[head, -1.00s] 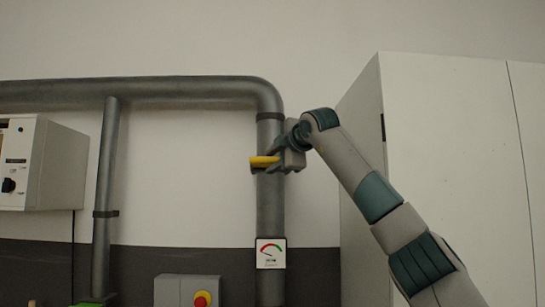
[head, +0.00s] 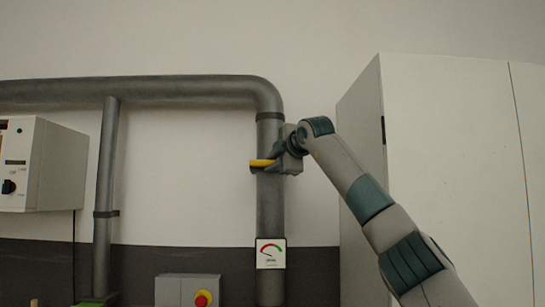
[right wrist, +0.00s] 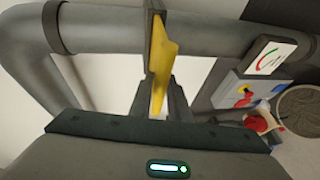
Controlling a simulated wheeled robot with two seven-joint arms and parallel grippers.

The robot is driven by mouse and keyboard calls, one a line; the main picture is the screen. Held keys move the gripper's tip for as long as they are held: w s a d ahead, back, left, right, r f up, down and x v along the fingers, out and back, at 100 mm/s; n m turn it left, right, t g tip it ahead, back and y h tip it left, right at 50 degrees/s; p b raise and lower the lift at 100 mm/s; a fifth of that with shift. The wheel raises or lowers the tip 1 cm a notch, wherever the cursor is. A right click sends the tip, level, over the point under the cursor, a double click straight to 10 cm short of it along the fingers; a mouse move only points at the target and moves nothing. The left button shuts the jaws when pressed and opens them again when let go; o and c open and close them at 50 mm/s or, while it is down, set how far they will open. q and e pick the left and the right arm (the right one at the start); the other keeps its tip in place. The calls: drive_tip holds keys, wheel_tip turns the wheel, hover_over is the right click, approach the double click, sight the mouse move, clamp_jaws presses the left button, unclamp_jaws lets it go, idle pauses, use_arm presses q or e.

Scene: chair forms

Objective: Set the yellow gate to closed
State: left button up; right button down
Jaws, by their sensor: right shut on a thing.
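The yellow gate (head: 262,163) is a yellow lever on the vertical grey pipe (head: 270,210). In the head view it sticks out to the left, roughly level, across the pipe. My right gripper (head: 276,164) is at the lever's right part and shut on it. In the right wrist view the yellow lever (right wrist: 160,62) runs down between the two dark fingers (right wrist: 160,104), which hide part of it. My left gripper is not in view.
A gauge (head: 271,254) sits lower on the pipe. A grey box with a red button (head: 188,290) is at the bottom. A white cabinet (head: 445,150) stands close on the right. A control box (head: 40,165) is at the left.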

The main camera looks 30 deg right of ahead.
drive_tip(key=w+d+p, duration=0.1)
drive_tip(key=w, duration=0.1)
drive_tip(key=w+d+p, duration=0.1)
drive_tip(key=shift+w+d+r+p, duration=0.15)
drive_tip(key=shift+w+p, duration=0.2)
drive_tip(key=shift+w, duration=0.05)
drive_tip(key=shift+w+d, duration=0.25)
drive_tip(key=shift+w, duration=0.05)
